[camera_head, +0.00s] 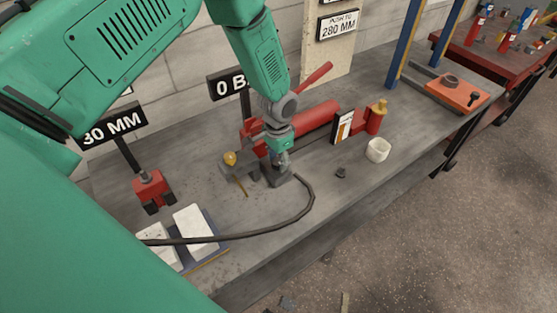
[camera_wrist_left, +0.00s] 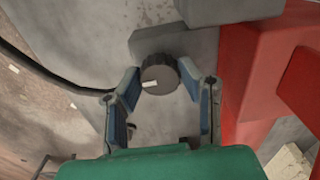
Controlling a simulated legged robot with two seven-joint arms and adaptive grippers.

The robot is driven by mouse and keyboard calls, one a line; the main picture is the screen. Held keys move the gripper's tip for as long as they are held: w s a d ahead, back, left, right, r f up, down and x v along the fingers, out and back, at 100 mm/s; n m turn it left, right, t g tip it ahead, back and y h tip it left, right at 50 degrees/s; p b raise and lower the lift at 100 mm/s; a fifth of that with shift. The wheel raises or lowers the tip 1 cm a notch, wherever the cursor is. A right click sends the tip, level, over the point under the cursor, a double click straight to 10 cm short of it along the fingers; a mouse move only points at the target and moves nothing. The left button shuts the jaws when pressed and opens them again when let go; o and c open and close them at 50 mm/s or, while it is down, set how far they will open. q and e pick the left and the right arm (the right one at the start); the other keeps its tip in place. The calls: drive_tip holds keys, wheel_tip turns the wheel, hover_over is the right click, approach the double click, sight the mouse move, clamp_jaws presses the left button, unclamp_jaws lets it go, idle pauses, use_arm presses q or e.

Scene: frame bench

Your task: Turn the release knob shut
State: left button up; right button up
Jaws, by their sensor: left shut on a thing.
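The release knob (camera_wrist_left: 159,76) is a dark, ribbed round knob with a white mark on its face, at the front of a grey block (camera_wrist_left: 176,47) in the left wrist view. My left gripper (camera_wrist_left: 157,80) is shut on it, with a blue-padded finger on either side. In the head view my left gripper (camera_head: 280,165) reaches down beside the red pump (camera_head: 310,124); the knob is hidden there behind the gripper. My right gripper is not in view.
A black hose (camera_head: 290,221) curves over the bench (camera_head: 330,215). A white cup (camera_head: 378,150), a small dark piece (camera_head: 341,172) and a yellow-topped red bottle (camera_head: 375,118) stand to the right. A red clamp-like tool (camera_head: 151,186) is at left. The bench's front right is clear.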

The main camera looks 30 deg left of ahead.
sight(278, 160)
use_arm(q)
drive_tip(key=shift+w+r, duration=0.1)
drive_tip(key=shift+w, duration=0.05)
idle(0.4)
drive_tip(key=o, duration=1.1)
drive_tip(key=shift+r, duration=0.1)
wheel_tip(278, 160, up, 12)
drive_tip(key=shift+f, duration=0.25)
drive_tip(key=shift+a, duration=0.1)
